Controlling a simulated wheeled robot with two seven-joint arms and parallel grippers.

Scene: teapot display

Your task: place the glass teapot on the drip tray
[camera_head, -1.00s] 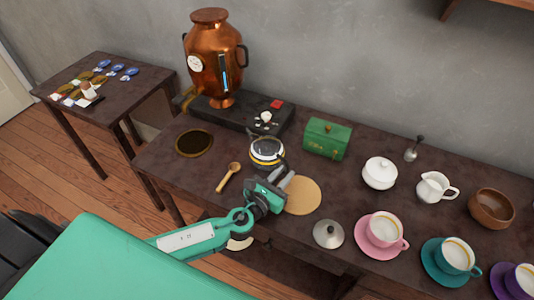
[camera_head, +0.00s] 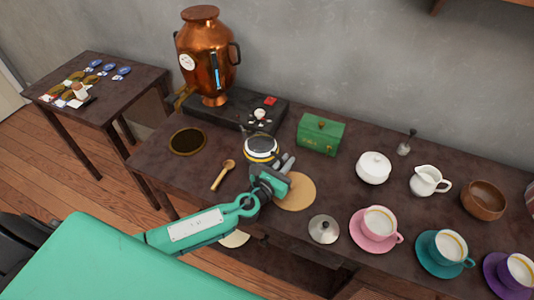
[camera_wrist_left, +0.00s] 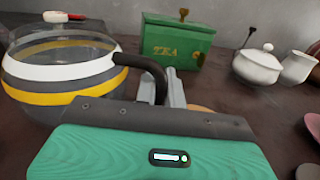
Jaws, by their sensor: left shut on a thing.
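The glass teapot (camera_head: 261,147), clear with white, grey and yellow bands, stands upright on the dark table in front of the black urn base. Its dark curved handle (camera_wrist_left: 150,72) shows in the wrist view, where the teapot body (camera_wrist_left: 60,72) fills the left side. My left gripper (camera_head: 284,164) is at the handle, right of the body, and is shut on it; the fingers (camera_wrist_left: 174,90) are partly hidden. I cannot tell any gap under the teapot. The drip tray (camera_head: 187,141), a dark round disc with a brassy rim, lies empty to the left. My right gripper is not in view.
A copper urn (camera_head: 206,55) stands behind the tray. A wooden spoon (camera_head: 222,175) lies between tray and arm. A cork mat (camera_head: 297,192), metal lid (camera_head: 324,229) and green tea box (camera_head: 320,134) are right of the teapot. Cups and a sugar bowl (camera_head: 374,168) stand farther right.

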